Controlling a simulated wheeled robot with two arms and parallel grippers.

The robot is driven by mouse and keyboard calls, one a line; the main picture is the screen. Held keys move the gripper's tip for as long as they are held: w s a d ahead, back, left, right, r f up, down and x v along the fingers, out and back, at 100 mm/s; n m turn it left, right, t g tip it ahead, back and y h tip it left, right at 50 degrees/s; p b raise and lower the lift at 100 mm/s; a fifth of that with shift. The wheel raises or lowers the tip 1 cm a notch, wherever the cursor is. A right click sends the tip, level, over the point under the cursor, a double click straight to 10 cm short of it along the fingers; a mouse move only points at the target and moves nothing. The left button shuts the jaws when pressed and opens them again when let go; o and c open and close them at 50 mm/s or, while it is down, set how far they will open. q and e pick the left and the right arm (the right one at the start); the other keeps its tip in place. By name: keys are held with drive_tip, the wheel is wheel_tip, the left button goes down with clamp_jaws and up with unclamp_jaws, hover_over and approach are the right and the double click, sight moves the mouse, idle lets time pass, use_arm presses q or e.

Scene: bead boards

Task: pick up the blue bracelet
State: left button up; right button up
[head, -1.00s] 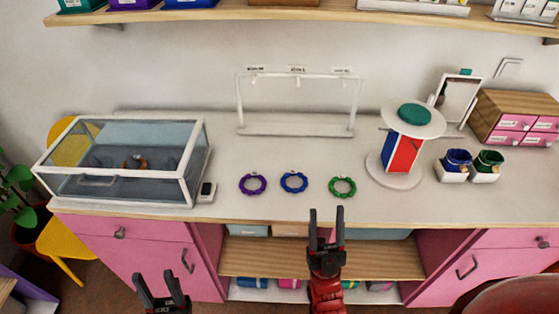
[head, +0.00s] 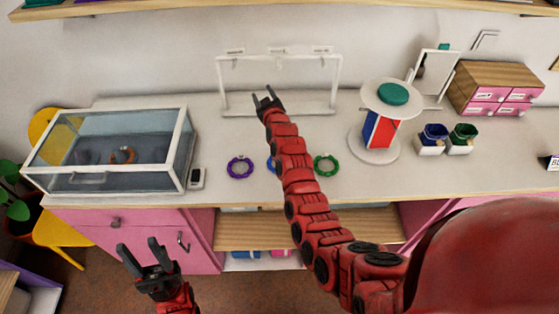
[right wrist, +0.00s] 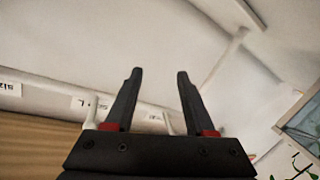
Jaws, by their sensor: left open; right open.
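The blue bracelet (head: 270,164) lies on the white counter in the head view, between the purple bracelet (head: 240,167) and the green bracelet (head: 327,164). My right arm hides most of it. My right gripper (head: 263,94) is open and empty, reaching past the bracelets toward the white rack (head: 221,90). Its two fingers also show apart in the right wrist view (right wrist: 159,73), where I see no bracelet. My left gripper (head: 138,246) is open and empty in front of the pink cabinets, below the counter edge.
A glass case (head: 65,180) stands at the left, with a small device (head: 196,178) beside it. A round stand (head: 372,153) with a green-topped disc, a mirror (head: 437,70), a drawer box (head: 487,72) and two pouches (head: 432,132) are at the right.

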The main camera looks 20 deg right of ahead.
drive_tip(key=s+r+n+g, duration=0.3)
drive_tip(key=s+n+g, duration=0.3)
drive_tip(key=s+g, duration=0.2)
drive_tip(key=s+r+n+g, duration=0.3)
drive_tip(key=s+n+g, duration=0.3)
drive_tip(key=s+g, duration=0.15)
drive_tip(key=shift+g, duration=0.45)
drive_tip(key=f+p, duration=0.1)
drive_tip(key=f, duration=0.7)
drive_tip(key=f+p, duration=0.1)
drive_tip(key=f, duration=0.3)
drive_tip(key=shift+d+p, duration=0.25)
drive_tip(key=shift+p, duration=0.05)
drive_tip(key=shift+w+f+p, duration=0.1)
drive_tip(key=shift+f+p, duration=0.45)
drive_tip(key=shift+p, duration=0.05)
wheel_tip(320, 180, down, 2)
drive_tip(key=shift+w+f+p, duration=0.1)
drive_tip(key=shift+p, duration=0.3)
drive_tip(key=shift+f+b, duration=0.4)
drive_tip(key=shift+f, duration=0.7)
